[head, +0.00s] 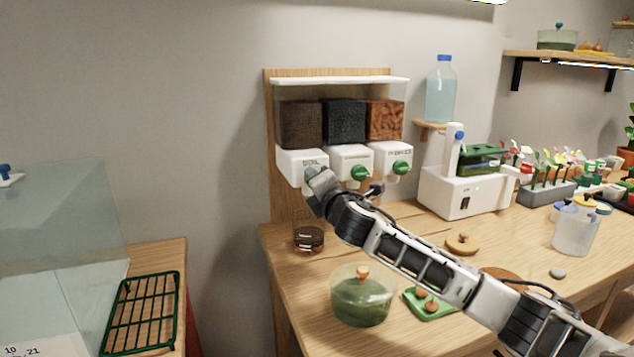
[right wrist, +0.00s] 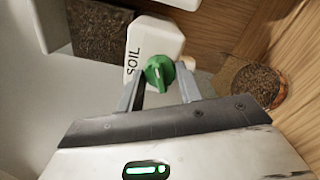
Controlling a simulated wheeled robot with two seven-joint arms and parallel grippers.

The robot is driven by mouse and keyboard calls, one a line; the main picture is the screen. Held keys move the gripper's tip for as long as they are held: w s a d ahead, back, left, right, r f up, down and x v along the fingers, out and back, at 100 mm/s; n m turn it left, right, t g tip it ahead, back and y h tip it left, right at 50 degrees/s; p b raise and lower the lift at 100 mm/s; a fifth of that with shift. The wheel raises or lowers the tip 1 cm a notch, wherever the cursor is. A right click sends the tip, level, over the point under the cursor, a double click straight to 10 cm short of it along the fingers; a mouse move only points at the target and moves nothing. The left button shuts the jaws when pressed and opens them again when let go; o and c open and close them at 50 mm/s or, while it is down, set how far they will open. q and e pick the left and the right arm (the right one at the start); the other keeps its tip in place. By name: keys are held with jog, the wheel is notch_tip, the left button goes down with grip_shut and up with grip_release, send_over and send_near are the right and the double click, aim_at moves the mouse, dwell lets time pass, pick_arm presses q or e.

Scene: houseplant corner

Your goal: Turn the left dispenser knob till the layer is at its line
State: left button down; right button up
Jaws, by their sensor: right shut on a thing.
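The left dispenser (head: 302,162) is a white spout block labelled SOIL under a dark brown soil bin (head: 301,125). Its green knob (right wrist: 160,72) shows in the right wrist view and is hidden behind my gripper in the head view. My right gripper (right wrist: 161,88) is shut on this knob, one finger on each side; it also shows in the head view (head: 312,181). A clear jar (head: 309,239) with a dark layer stands below the spout; the right wrist view shows brown soil in it (right wrist: 258,86). I cannot make out its line. My left gripper is out of view.
Two more dispensers with green knobs (head: 360,174) (head: 401,167) stand close to the right. My right arm crosses above the table, over a green-filled jar (head: 362,302) and a green tray (head: 428,305). A white machine (head: 463,190) stands further right.

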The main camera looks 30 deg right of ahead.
pick_arm(q)
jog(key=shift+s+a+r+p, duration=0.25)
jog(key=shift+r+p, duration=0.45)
jog(key=shift+p, duration=1)
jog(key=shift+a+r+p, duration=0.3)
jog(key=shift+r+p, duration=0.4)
jog(key=shift+p, duration=0.95)
pick_arm(e)
jog(key=shift+m, duration=11.6)
jog(key=shift+f, duration=0.1)
jog(key=o, duration=1)
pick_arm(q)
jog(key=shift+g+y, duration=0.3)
